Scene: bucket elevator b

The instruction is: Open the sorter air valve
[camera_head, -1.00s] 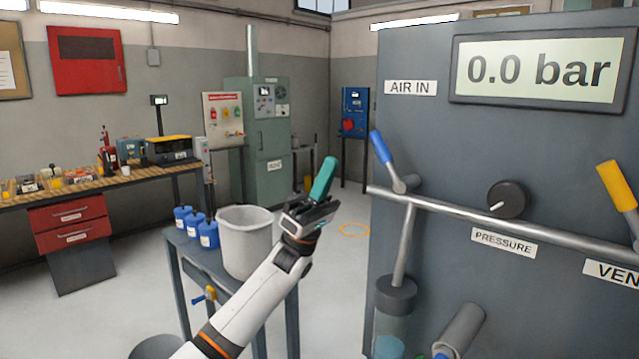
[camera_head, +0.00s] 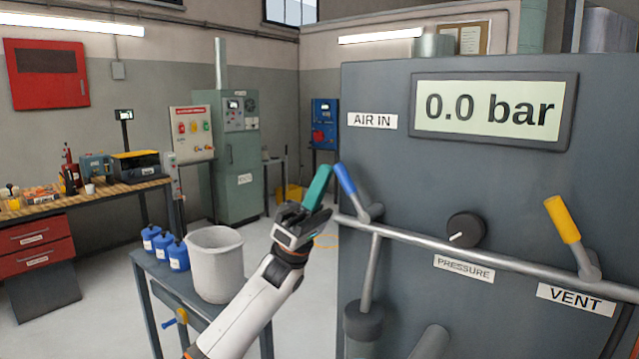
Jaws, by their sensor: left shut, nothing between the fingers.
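The air valve's blue-handled lever (camera_head: 345,180) stands under the AIR IN label (camera_head: 372,121) at the left end of a horizontal pipe. Its handle tilts up and to the left. My left gripper (camera_head: 318,187), with teal fingers, is shut and empty just left of the blue handle. In the picture its fingers sit close beside the handle; I cannot tell whether they touch it. The pressure display (camera_head: 491,109) reads 0.0 bar. My right gripper is not in view.
The grey panel (camera_head: 400,200) carries a black PRESSURE knob (camera_head: 466,230) and a yellow VENT lever (camera_head: 564,220). The pipe (camera_head: 450,244) runs across it. A small table (camera_head: 190,305) at lower left holds a grey bucket (camera_head: 216,265) and blue bottles (camera_head: 164,248).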

